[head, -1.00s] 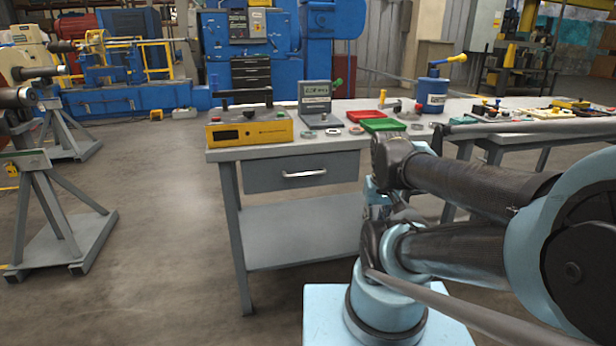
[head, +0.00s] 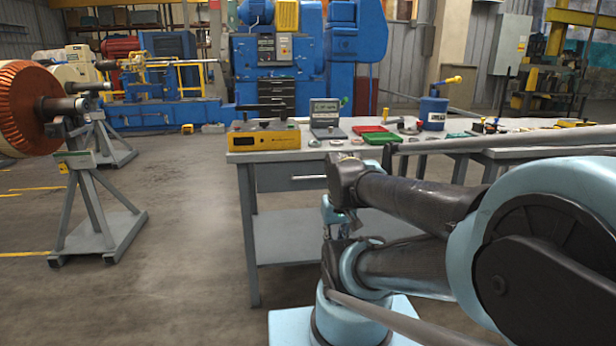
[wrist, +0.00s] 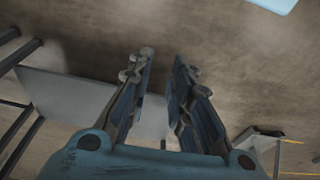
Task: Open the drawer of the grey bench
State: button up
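The grey bench (head: 247,157) stands ahead in the head view, its top carrying tools and instruments. Its drawer (head: 272,179) is under the top at the left and looks shut. The drawer's bar handle (head: 308,177) shows only in part, since my arm covers its right side. In the wrist view my gripper (wrist: 163,62) has its two fingers apart with nothing between them. The wrist view looks down past the fingers to the floor and a grey flat panel (wrist: 70,95), likely the bench's lower shelf. My gripper's fingers cannot be made out in the head view.
On the bench are a yellow instrument box (head: 263,138), a green tray (head: 380,138), a red tray (head: 368,129) and a blue canister (head: 432,112). A rotor (head: 25,108) rests on a grey stand (head: 95,205) at the left. Floor between stand and bench is clear.

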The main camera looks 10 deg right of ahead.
notch_tip(320, 180, up, 20)
jog(key=n, duration=1.8)
send_over(311, 177)
jog(key=s, duration=0.3)
jog(key=w+f, duration=0.1)
jog(key=f, duration=0.4)
jog(key=w+f, duration=0.1)
jog(key=f, duration=0.4)
jog(key=w+f, duration=0.1)
jog(key=f, duration=0.5)
jog(key=shift+c, duration=0.6)
grip_shut()
